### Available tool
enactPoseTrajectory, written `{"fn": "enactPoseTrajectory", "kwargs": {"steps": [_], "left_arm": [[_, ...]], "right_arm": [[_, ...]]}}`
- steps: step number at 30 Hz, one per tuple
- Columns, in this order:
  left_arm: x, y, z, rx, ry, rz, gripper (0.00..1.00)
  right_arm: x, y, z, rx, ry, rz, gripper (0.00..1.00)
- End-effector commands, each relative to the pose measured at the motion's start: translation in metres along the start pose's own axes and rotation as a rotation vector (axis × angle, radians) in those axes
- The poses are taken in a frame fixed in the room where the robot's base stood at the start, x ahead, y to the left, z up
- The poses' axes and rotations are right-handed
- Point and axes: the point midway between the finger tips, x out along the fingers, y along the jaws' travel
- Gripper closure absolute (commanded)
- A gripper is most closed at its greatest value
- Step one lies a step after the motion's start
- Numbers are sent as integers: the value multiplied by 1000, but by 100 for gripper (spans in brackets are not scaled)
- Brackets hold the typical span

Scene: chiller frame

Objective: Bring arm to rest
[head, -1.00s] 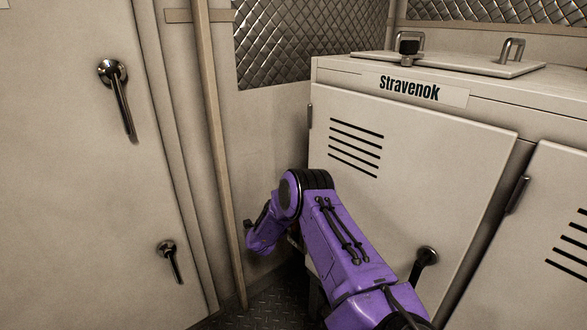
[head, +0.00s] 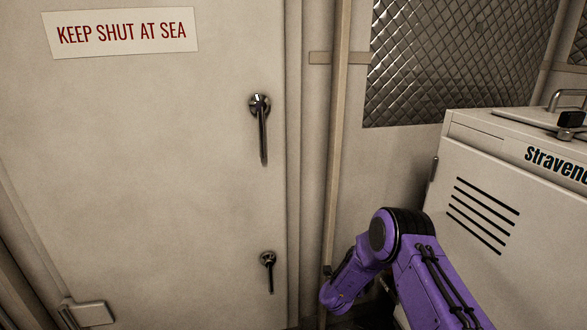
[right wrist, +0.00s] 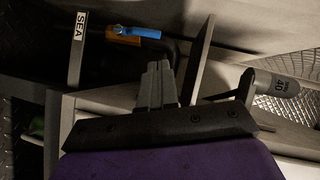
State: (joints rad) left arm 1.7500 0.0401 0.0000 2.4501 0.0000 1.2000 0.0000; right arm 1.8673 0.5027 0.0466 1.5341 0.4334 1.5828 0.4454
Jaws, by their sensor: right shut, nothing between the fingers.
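My purple right arm (head: 420,265) comes in from the lower right in the head view, bent at a black-ringed joint in front of the white cabinet. Its far end points down and left, and I cannot make out the gripper there. In the right wrist view my right gripper (right wrist: 158,68) has its grey fingers together, with nothing between them. My left arm and gripper are not in view.
A door (head: 160,170) with a "KEEP SHUT AT SEA" sign (head: 122,33) stands at left. The Stravenok cabinet (head: 475,190) is at right. The right wrist view shows a blue-handled part (right wrist: 138,32), a "SEA" label (right wrist: 77,50) and a grey cylinder marked 40 (right wrist: 277,86).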

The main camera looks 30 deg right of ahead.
Motion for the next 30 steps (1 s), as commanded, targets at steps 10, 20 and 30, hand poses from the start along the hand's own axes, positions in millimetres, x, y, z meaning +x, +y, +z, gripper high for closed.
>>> {"fn": "enactPoseTrajectory", "kwargs": {"steps": [10, 20, 30], "left_arm": [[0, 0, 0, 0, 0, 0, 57], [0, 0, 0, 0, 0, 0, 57], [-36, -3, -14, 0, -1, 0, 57]], "right_arm": [[-48, 57, 18, -426, -258, 55, 100], [-231, 207, -53, -1310, -926, 106, 100], [-310, 211, -160, -1679, -1186, 133, 100]]}}
